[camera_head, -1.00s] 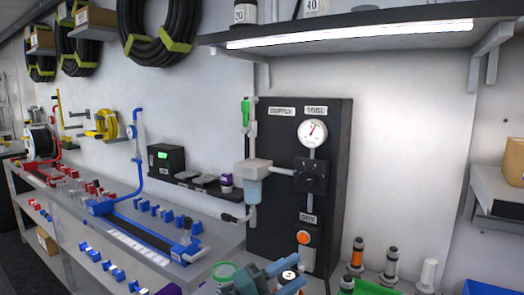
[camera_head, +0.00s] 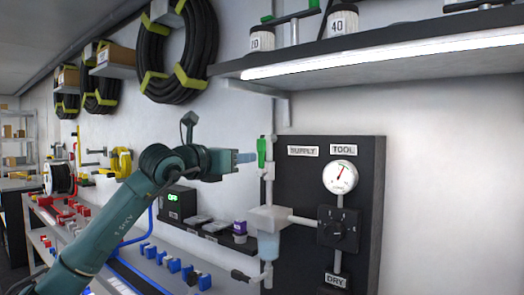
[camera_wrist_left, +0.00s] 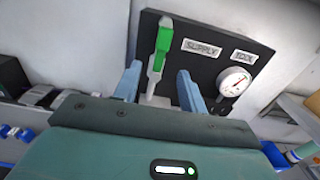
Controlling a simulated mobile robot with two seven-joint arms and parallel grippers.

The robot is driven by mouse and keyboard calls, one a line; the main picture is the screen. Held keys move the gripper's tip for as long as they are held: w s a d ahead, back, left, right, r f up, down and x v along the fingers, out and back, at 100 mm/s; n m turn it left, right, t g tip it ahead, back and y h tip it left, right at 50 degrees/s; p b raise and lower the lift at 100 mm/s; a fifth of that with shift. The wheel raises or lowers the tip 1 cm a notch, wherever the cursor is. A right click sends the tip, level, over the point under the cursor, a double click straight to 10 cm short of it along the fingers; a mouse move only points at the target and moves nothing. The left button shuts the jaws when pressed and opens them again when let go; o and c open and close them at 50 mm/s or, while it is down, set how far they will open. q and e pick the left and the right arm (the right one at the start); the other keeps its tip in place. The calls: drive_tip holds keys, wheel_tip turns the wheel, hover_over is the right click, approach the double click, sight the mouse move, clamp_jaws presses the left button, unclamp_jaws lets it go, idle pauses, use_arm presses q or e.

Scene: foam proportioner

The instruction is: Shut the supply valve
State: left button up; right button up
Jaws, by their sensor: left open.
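The supply valve's green lever (camera_head: 262,152) stands upright at the top of a pale pipe, left of the SUPPLY label on the black panel (camera_head: 300,220). The lever also shows in the left wrist view (camera_wrist_left: 164,40), above the valve's pale body. My left gripper (camera_head: 246,157) is just left of the lever in the head view, pointing right towards it. In the left wrist view its blue fingers (camera_wrist_left: 158,85) are apart, with the pale pipe below the lever seen between them. I cannot tell any contact. My right gripper is not in view.
A dial gauge (camera_head: 340,177) and a black knob (camera_head: 338,230) sit on the panel's right. A lit shelf (camera_head: 400,58) overhangs above. A small shelf with a purple-capped jar (camera_head: 240,230) is below my left gripper.

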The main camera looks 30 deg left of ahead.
sight(260, 155)
use_arm(q)
drive_tip(key=w+p, duration=0.1)
drive_tip(key=w, duration=0.1)
drive_tip(key=w+p, duration=0.1)
drive_tip(key=w, duration=0.4)
drive_tip(key=shift+w+d+r+p, duration=0.1)
drive_tip(key=shift+w+d+p, duration=0.25)
drive_tip(key=shift+w+p, duration=0.05)
drive_tip(key=shift+w, duration=0.55)
drive_tip(key=shift+c, duration=0.5)
clamp_jaws()
